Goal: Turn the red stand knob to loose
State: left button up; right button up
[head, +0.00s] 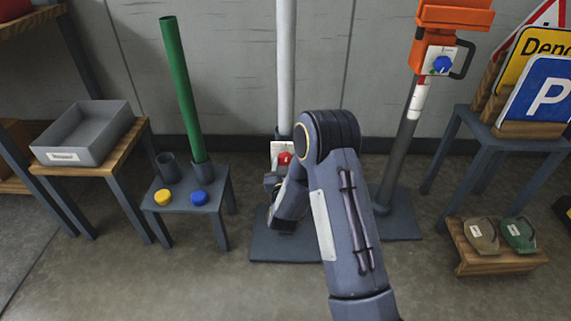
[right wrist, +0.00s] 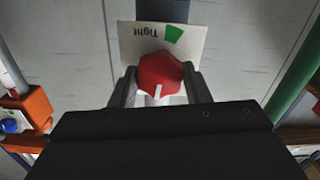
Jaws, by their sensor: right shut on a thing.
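The red knob (head: 285,158) is on the white plate of the middle stand, low on its pale pole (head: 285,60). In the right wrist view the knob (right wrist: 161,70) sits between the fingers of my right gripper (right wrist: 161,87), which is shut on it. A white mark on the knob points toward the bottom of that view. The plate (right wrist: 135,42) shows the word "Tight" upside down and a green patch; the rest is hidden behind the knob and gripper. In the head view my right arm covers part of the stand. My left gripper is out of view.
At left are a grey tray (head: 85,135) on a table and a small table with a green tube (head: 180,85), a yellow knob (head: 162,197) and a blue knob (head: 199,197). At right stand an orange-headed post (head: 452,18) and road signs (head: 540,95).

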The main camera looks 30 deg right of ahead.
jog(key=shift+f+n, duration=0.1)
jog(key=shift+n, duration=0.5)
jog(key=shift+s, duration=0.1)
jog(key=o, duration=1)
jog(key=p+v, duration=0.1)
jog(key=v, duration=0.6)
jog(key=shift+s+a+p, duration=0.2)
jog(key=shift+s+p, duration=0.1)
jog(key=shift+s, duration=0.05)
